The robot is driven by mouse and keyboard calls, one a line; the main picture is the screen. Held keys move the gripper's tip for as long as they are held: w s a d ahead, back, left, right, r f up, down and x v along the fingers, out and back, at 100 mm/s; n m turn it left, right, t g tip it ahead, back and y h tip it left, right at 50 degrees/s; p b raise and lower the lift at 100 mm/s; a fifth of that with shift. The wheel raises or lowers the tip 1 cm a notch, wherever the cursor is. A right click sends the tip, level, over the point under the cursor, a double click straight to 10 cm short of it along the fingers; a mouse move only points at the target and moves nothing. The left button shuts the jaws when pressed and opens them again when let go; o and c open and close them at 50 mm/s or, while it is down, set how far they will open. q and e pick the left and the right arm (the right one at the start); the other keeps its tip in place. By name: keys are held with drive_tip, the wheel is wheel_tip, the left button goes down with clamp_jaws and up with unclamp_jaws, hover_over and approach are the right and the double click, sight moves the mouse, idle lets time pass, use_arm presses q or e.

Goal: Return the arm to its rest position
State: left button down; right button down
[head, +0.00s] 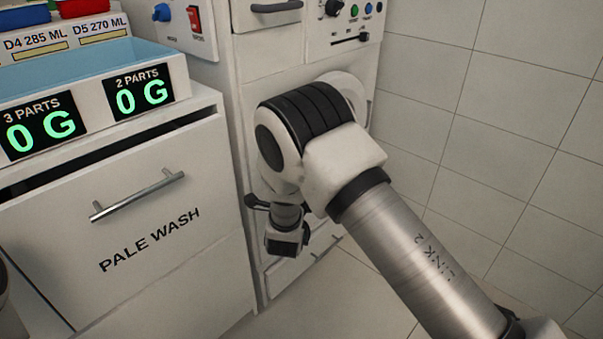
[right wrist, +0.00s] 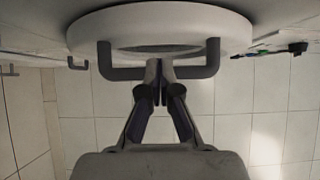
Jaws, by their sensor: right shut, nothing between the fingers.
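My right arm (head: 415,255) comes in from the lower right in the head view, with its elbow in front of the white cabinet front. Its wrist end hangs low by the cabinet, and the fingers cannot be made out there. In the right wrist view my right gripper (right wrist: 160,88) is shut and empty. Its fingertips overlap a dark bar handle (right wrist: 122,74) in the picture; whether they touch it I cannot tell. A white round part (right wrist: 160,20) is beyond the handle. My left gripper is not in view.
A control panel (head: 345,25) is above the arm. Tiled wall (head: 490,130) is at right.

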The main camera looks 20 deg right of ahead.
drive_tip(key=d+v, duration=0.1)
drive_tip(key=v, duration=0.5)
drive_tip(key=s+d+f+n+g+y, duration=0.2)
drive_tip(key=s+d+f+n+g, duration=0.15)
drive_tip(key=s+f, duration=0.7)
drive_tip(key=s+d+f+n+g+y, duration=0.2)
drive_tip(key=s+f+n+g, duration=0.15)
drive_tip(key=s+f, duration=0.7)
drive_tip(key=s+a+f+n+g+y, duration=0.3)
drive_tip(key=s+f+n+g, duration=0.1)
drive_tip(key=s+n, duration=0.35)
drive_tip(key=s+a+f+n+g+y, duration=0.2)
drive_tip(key=s+a+f+n+g, duration=0.15)
drive_tip(key=s+n, duration=0.45)
wheel_tip(320, 180, up, 31)
drive_tip(key=s+p, duration=0.1)
drive_tip(key=p, duration=3)
drive_tip(key=shift+s+r+n+g, duration=0.2)
drive_tip(key=shift+n+g, duration=0.25)
drive_tip(key=shift+d, duration=0.1)
